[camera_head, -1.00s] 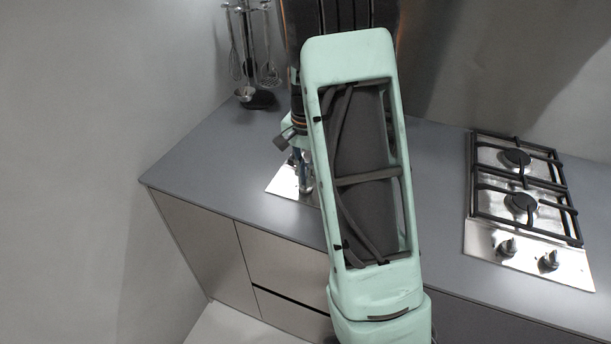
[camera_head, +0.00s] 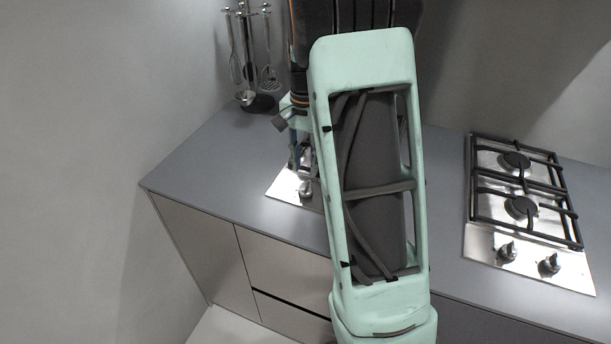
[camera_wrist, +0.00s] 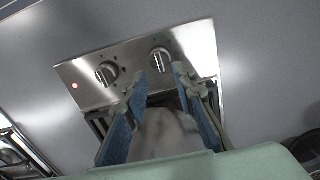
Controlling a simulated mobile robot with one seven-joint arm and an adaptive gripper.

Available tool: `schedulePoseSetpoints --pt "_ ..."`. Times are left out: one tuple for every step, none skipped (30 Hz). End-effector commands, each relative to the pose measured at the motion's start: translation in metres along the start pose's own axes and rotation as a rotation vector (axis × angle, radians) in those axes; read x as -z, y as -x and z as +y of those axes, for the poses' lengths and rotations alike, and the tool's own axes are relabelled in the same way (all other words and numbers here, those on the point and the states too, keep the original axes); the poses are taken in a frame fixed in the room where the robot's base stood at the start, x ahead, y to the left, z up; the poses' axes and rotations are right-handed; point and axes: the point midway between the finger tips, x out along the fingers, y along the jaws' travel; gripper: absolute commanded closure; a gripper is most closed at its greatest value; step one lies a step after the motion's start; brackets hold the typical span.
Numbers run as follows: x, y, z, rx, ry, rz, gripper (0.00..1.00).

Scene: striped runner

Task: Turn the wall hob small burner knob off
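The wall hob's steel panel (camera_head: 284,187) shows at the left of the counter in the head view; my arm hides most of that hob. One knob (camera_head: 305,188) is visible there. The wrist view shows the panel (camera_wrist: 133,62) with two dark-and-silver knobs, one left (camera_wrist: 107,73) and one right (camera_wrist: 160,58). A red light (camera_wrist: 75,86) glows beside the left one. I cannot tell which serves the small burner. My gripper (camera_wrist: 161,83) is open and empty, its fingers apart, just short of the right knob in the wrist view. The burners are mostly hidden.
A second hob (camera_head: 520,190) with black grates and two knobs stands at the right of the grey counter (camera_head: 440,150). A utensil stand (camera_head: 258,100) is at the back left near the wall. The counter between the hobs is clear.

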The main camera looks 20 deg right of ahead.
Motion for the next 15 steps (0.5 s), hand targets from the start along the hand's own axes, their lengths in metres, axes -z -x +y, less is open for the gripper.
schedulePoseSetpoints --pt "0.001 0.013 -0.001 0.003 0.000 0.005 0.75" --pt "0.001 0.019 -0.001 0.002 0.000 0.004 0.75" --pt "0.001 0.026 -0.001 0.002 0.000 0.004 0.75" --pt "0.001 0.032 -0.001 0.002 0.000 0.005 0.75" --pt "0.001 0.037 0.000 0.001 0.000 0.004 0.75" --pt "0.001 0.043 0.000 0.001 -0.001 0.003 0.75" --pt "0.001 0.046 0.000 0.001 -0.001 0.003 0.75" --pt "0.001 0.050 0.000 0.001 -0.001 0.002 0.75" --pt "0.001 0.054 0.000 0.001 -0.001 0.003 0.75" --pt "0.001 0.056 0.000 0.001 -0.001 0.002 0.75" --pt "0.000 0.058 0.000 0.000 -0.001 0.002 0.75" --pt "0.000 0.060 0.000 0.000 -0.001 0.001 0.75" --pt "0.000 0.060 0.000 0.000 -0.001 0.001 0.75" --pt "0.000 0.061 0.000 0.000 -0.001 0.001 0.75" --pt "0.000 0.062 0.000 0.000 -0.001 0.001 0.75"
